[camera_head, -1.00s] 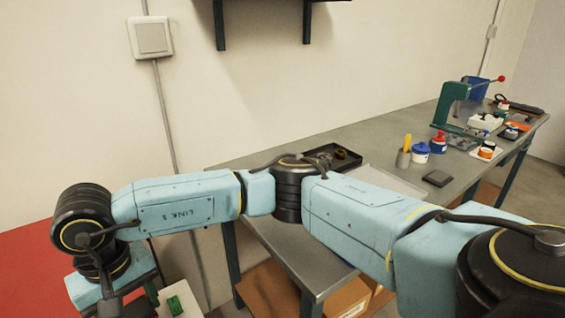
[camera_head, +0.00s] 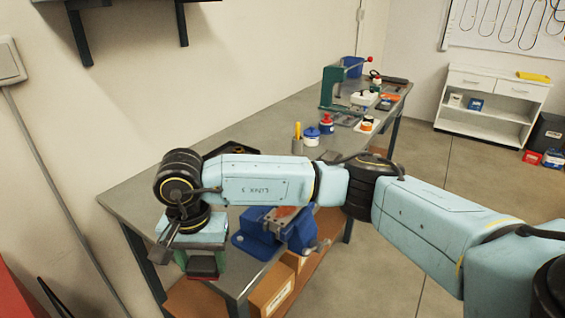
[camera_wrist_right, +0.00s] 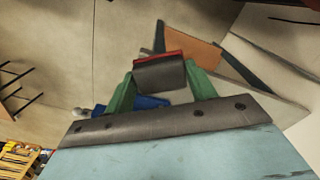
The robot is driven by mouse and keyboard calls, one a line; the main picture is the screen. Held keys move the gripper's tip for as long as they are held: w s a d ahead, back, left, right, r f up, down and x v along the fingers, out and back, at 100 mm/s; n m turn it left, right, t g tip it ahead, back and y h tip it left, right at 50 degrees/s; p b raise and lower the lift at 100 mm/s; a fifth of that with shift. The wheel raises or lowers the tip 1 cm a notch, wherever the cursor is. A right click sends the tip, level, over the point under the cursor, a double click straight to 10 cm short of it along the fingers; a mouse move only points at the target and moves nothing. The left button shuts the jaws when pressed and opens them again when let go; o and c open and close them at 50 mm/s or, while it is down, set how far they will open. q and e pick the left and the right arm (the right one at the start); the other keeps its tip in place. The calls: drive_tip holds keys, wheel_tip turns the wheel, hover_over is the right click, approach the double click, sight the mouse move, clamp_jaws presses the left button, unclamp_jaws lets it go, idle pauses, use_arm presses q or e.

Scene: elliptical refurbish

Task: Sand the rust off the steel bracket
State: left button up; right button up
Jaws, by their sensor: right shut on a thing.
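My right gripper (camera_head: 203,262) has green fingers and hangs at the bench's near left edge. In the right wrist view, the gripper (camera_wrist_right: 162,85) is shut on a dark sanding block (camera_wrist_right: 160,74) with a red layer on its far side. The block (camera_head: 203,267) also shows in the head view, below the wrist. A blue vise (camera_head: 255,237) sits on the bench just right of the gripper. A rusty red-brown piece, apparently the steel bracket (camera_head: 287,211), lies at the vise jaws, partly hidden by my forearm. The block is apart from it. My left gripper is out of view.
The grey workbench (camera_head: 128,198) runs to the back right. A cup with a yellow handle (camera_head: 297,143), a blue jar (camera_head: 312,136) and a green press (camera_head: 330,88) stand farther along it. Cardboard boxes (camera_head: 272,290) sit underneath. The floor at right is open.

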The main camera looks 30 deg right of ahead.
drive_tip(key=w+d+r+m+p, duration=0.2)
drive_tip(key=d+r+m+p, duration=0.4)
drive_tip(key=d+m+p, duration=0.45)
wheel_tip(320, 180, up, 3)
drive_tip(key=m+p, duration=0.3)
drive_tip(key=m, duration=1)
hover_over(275, 220)
wheel_tip(275, 220, down, 5)
drive_tip(key=b, duration=0.2)
drive_tip(key=shift+s+r+b, duration=0.1)
drive_tip(key=shift+b, duration=0.3)
drive_tip(key=shift+f, duration=0.35)
drive_tip(key=shift+f+b, duration=1)
